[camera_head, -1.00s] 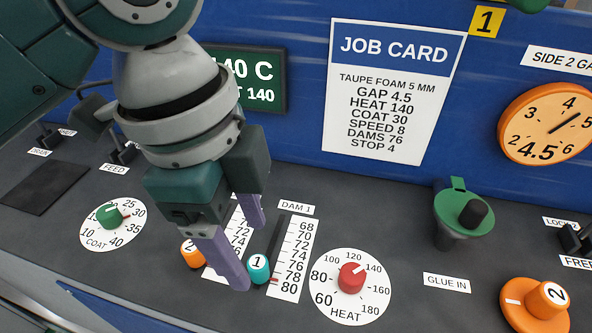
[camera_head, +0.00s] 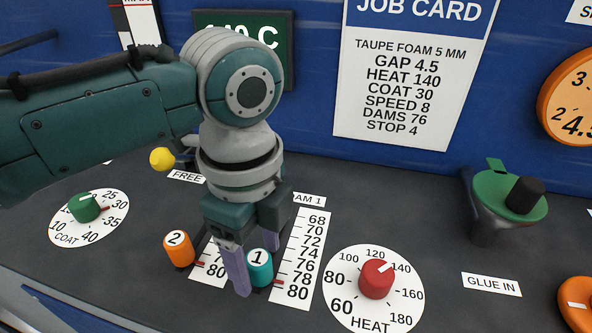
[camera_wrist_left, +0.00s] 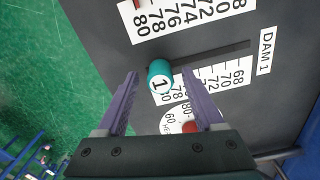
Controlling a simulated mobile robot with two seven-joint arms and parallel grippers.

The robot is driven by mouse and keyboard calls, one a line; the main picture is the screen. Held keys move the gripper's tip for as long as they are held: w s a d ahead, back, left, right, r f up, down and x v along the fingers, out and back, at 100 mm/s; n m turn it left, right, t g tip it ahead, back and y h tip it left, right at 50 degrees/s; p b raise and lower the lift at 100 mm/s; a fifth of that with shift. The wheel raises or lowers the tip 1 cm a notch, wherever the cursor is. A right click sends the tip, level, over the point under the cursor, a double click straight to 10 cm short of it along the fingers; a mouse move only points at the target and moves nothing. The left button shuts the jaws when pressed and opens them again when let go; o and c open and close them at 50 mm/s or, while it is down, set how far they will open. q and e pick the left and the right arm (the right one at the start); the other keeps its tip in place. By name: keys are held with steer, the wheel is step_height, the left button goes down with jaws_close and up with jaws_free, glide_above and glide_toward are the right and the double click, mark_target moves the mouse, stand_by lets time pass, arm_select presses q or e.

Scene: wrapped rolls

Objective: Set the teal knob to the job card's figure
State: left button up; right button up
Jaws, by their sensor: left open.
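The teal knob (camera_head: 260,268), marked 1, stands on the DAM 1 slider. It also shows in the wrist view (camera_wrist_left: 159,76). Its red pointer is near the 78 mark on the DAM 1 scale (camera_head: 307,250); the exact reading is hard to tell. The job card (camera_head: 410,85) reads DAMS 76. My left gripper (camera_head: 258,272) is open, with its purple fingers on either side of the teal knob; whether they touch it I cannot tell. In the wrist view the knob is between the fingertips (camera_wrist_left: 161,80), apart from both. My right gripper is not in view.
The orange knob marked 2 (camera_head: 179,250) stands close left of my gripper. The red HEAT knob (camera_head: 376,279) is to the right. The green COAT knob (camera_head: 85,207) is at the far left. Panel near GLUE IN is clear.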

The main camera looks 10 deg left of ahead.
arm_select(q)
steer(key=shift+f, duration=0.4)
jaws_close()
stand_by(0.4)
stand_by(0.8)
